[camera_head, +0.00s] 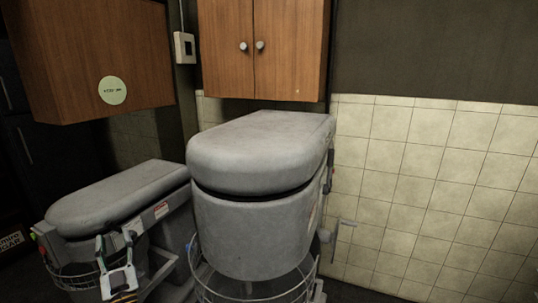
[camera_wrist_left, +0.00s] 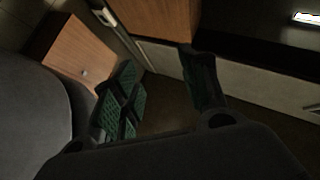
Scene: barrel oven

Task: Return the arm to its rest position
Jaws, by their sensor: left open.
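The barrel oven (camera_head: 252,230) is a large grey rounded drum in the middle of the head view. Its thick grey lid (camera_head: 260,150) lies over it, with a dark narrow gap along the front. My left gripper (camera_head: 116,241) is at the lower left of the head view, left of the oven, and in front of a second, lower grey unit. In the left wrist view its dark green-padded fingers (camera_wrist_left: 160,78) stand apart with nothing between them. My right gripper is in neither view.
The lower grey unit (camera_head: 110,198) stands close behind my left gripper. Wooden cabinets (camera_head: 265,45) hang above the oven, another (camera_head: 90,60) at upper left. A wire basket frame (camera_head: 250,296) surrounds the oven's base. A tiled wall (camera_head: 430,190) is at right.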

